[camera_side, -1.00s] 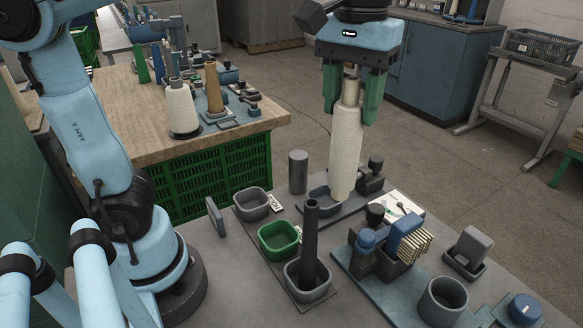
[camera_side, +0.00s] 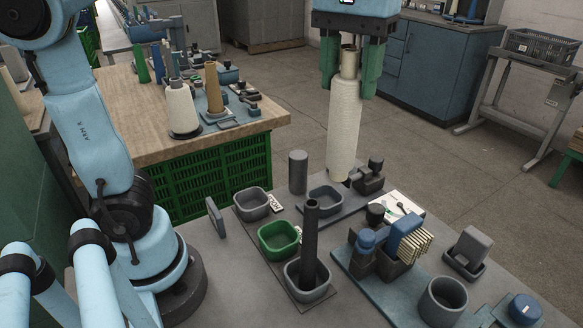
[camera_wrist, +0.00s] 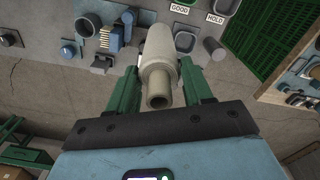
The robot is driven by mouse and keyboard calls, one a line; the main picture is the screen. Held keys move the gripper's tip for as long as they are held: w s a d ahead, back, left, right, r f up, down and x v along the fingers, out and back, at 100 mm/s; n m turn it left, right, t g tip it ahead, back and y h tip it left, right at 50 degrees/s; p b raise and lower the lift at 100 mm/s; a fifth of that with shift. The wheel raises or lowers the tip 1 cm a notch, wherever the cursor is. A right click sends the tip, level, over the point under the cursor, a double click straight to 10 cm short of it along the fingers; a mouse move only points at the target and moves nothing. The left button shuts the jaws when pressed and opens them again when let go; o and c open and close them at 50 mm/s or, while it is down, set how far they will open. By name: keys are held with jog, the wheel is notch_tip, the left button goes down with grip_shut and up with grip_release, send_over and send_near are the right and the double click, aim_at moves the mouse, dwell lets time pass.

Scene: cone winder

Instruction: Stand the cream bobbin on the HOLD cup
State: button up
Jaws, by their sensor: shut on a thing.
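The cream bobbin (camera_side: 345,125) hangs nearly upright from my gripper (camera_side: 347,90). The green fingers are shut on its upper part, around its neck. In the wrist view the bobbin (camera_wrist: 160,60) lies between the fingers (camera_wrist: 160,90), its open neck end toward the camera. Its lower end appears above the back edge of the grey oval cup (camera_side: 324,208); I cannot tell the exact gap. The HOLD cup (camera_side: 252,203) is grey and looks empty, left of the bobbin in the side view. Its HOLD label (camera_wrist: 215,19) reads clearly in the wrist view.
Beside the HOLD cup stand the green GOOD cup (camera_side: 279,241) and a grey cup (camera_side: 308,292) with a tall dark post. A grey cylinder (camera_side: 298,172) stands behind. A dark clamp block (camera_side: 370,178) and a blue brush fixture (camera_side: 390,245) are at right.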

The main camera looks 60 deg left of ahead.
jog(key=s+a+f+n, duration=0.2)
jog(key=s+a+f, duration=0.2)
jog(key=a+f, duration=0.2)
jog(key=s+a+f+n, duration=0.2)
jog(key=s+a+f, duration=0.2)
jog(key=a, duration=0.7)
jog(key=shift+s+a+f, duration=0.2)
jog(key=shift+a+f, duration=0.05)
jog(key=shift+f, duration=1.15)
